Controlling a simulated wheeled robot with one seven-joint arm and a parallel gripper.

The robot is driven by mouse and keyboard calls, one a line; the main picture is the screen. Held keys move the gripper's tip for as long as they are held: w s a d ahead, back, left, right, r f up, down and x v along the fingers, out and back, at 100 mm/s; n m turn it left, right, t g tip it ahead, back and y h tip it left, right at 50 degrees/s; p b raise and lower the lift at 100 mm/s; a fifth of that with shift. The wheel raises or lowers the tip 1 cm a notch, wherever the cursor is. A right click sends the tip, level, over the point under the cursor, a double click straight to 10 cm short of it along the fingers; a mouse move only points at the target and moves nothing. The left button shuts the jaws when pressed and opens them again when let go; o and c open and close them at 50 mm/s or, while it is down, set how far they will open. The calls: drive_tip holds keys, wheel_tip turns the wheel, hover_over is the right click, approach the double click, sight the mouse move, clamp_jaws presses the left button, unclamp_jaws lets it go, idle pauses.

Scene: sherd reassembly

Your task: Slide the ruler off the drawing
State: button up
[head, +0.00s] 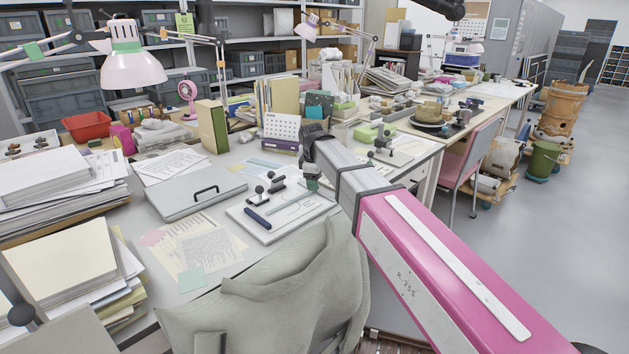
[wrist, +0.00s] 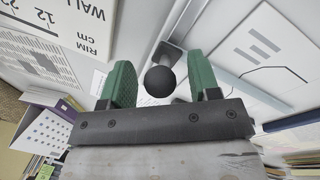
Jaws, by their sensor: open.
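The drawing (head: 300,217) is a white sheet with thin lines on the desk, left of my gripper in the head view. In the wrist view a line drawing (wrist: 268,48) shows at the right. A black ball knob (wrist: 160,81) on a grey stem appears between my gripper's green fingers (wrist: 161,84), with gaps on both sides. Its stem runs to a pale strip, perhaps the ruler (wrist: 190,24); I cannot tell for sure. My gripper (head: 312,184) is open and empty, pointing down over the sheet's far right corner. My arm partly hides that area in the head view.
A dark blue rod (head: 257,218) and black knobbed items (head: 262,191) lie left of and behind the drawing. A grey case (head: 197,194), printed papers (head: 205,248) and a calendar (head: 281,128) stand around. A draped chair (head: 275,290) is in front.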

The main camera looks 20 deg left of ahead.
clamp_jaws()
drive_tip(key=s+d, duration=0.1)
drive_tip(key=d, duration=0.1)
drive_tip(key=s+d, duration=0.1)
drive_tip(key=d, duration=0.2)
drive_tip(key=s+d, duration=0.2)
drive_tip(key=d, duration=0.1)
drive_tip(key=shift+s+f, duration=0.1)
unclamp_jaws()
drive_tip(key=shift+d, duration=0.1)
wheel_tip(320, 180, up, 11)
drive_tip(key=s, duration=0.2)
drive_tip(key=shift+f, duration=0.15)
